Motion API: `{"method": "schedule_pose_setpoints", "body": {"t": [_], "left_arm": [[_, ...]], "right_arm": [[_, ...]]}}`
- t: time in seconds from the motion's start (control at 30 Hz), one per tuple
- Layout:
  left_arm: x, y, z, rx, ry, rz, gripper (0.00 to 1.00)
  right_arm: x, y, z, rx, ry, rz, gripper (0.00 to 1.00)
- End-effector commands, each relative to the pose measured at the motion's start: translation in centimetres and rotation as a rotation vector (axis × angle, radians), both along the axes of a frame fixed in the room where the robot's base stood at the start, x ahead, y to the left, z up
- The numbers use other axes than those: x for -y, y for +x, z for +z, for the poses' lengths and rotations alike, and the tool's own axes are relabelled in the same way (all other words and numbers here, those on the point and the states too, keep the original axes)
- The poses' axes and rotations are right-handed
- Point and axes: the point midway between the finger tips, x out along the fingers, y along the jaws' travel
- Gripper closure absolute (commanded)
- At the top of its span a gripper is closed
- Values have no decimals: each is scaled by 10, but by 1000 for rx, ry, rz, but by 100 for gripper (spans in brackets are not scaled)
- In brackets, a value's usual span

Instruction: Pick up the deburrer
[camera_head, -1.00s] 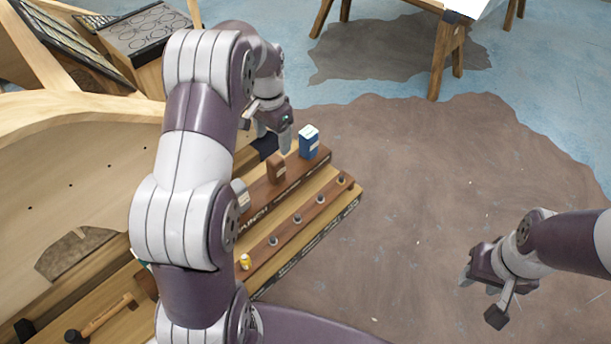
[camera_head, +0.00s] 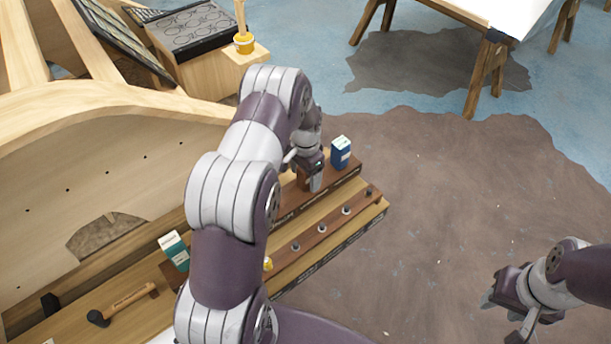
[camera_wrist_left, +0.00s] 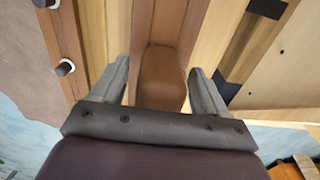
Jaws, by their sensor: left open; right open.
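My left gripper (camera_head: 315,184) is down at the stepped wooden rack, just left of a blue box (camera_head: 341,152). In the left wrist view its two fingers (camera_wrist_left: 158,68) are apart, with a brown, rounded-edged object (camera_wrist_left: 162,78) between them. A gap shows on each side of this object. I cannot tell whether it is the deburrer; no label on it is readable. In the head view the gripper and arm hide most of that spot. My right gripper (camera_head: 489,301) is open and empty over the floor at the lower right.
The rack's lower rail (camera_head: 320,229) carries several metal pegs. A teal-and-white box (camera_head: 174,250), a hammer (camera_head: 128,302) and a small yellow item (camera_head: 268,264) lie left of or beside my arm. A curved wooden frame (camera_head: 100,105) stands behind. The floor (camera_head: 450,200) at right is clear.

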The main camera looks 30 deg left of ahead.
Motion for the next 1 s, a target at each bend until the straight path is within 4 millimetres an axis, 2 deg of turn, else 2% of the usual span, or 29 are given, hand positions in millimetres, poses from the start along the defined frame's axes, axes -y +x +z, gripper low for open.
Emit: {"method": "schedule_pose_setpoints", "body": {"t": [0.03, 0.23, 0.27, 0.57, 0.67, 0.77, 0.8, 1.0], "left_arm": [[0, 0, 0, 0, 0, 0, 26], [0, 0, 0, 0, 0, 0, 91], [0, 0, 0, 0, 0, 0, 94], [0, 1, 5, 3, 1, 0, 94], [0, 1, 17, 3, 1, 0, 94], [0, 2, 36, 6, 2, 0, 94], [2, 1, 43, 4, 1, -1, 94], [50, 7, 69, 4, 1, -5, 94]], "right_arm": [[0, 0, 0, 0, 0, 0, 57], [0, 0, 0, 0, 0, 0, 57], [0, 0, 0, 0, 0, 0, 57], [0, 0, -1, 0, 0, 0, 57], [0, 0, -4, 0, 0, 0, 57], [0, 0, -8, 0, 0, 0, 57], [0, 0, -10, 0, 0, 0, 57], [0, 0, -17, 0, 0, 0, 57]]}}
